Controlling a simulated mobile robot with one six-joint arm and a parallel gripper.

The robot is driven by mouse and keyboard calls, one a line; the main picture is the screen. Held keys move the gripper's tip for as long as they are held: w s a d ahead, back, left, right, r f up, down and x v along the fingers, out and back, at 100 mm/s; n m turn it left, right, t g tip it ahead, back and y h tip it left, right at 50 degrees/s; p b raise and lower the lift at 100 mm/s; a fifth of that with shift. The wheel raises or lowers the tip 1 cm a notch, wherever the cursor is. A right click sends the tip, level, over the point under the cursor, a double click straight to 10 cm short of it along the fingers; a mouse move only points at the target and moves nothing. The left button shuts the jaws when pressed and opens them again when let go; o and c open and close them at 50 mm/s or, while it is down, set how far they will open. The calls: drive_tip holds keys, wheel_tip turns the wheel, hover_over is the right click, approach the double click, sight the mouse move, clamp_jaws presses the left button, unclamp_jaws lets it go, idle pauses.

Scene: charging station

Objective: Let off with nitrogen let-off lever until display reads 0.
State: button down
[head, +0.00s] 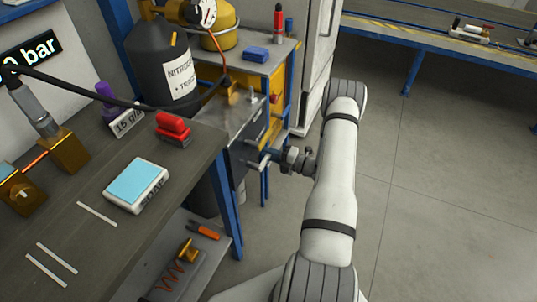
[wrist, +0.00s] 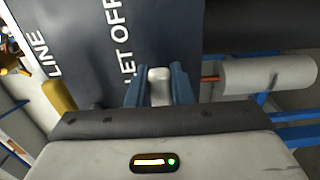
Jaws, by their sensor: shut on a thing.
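The let-off lever (wrist: 159,85) is a pale grey bar in the wrist view. It stands against a dark panel (wrist: 85,50) lettered "LET OFF" and "LINE". My gripper (wrist: 160,88) has its two blue fingers shut on the lever, one on each side. In the head view my gripper (head: 265,160) is at the front of the valve box (head: 243,135), and the lever is too small there to make out. The display (head: 30,50) on the wall at the upper left shows "0 bar", with its left end cut off by the picture edge.
A dark nitrogen bottle (head: 165,65) with a gauge (head: 203,12) stands behind the box. A workbench (head: 110,175) at left carries a scale (head: 137,186) and a red block (head: 173,128). A black hose (head: 110,98) crosses above it. The floor at right is clear.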

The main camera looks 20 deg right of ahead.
drive_tip(key=shift+d, duration=0.15)
drive_tip(key=c, duration=1.5)
unclamp_jaws()
drive_tip(key=shift+f, duration=0.1)
drive_tip(key=shift+o, duration=1.1)
drive_tip(key=v, duration=0.7)
drive_tip(key=shift+s+d, duration=0.15)
drive_tip(key=shift+s, duration=0.1)
drive_tip(key=shift+s, duration=0.1)
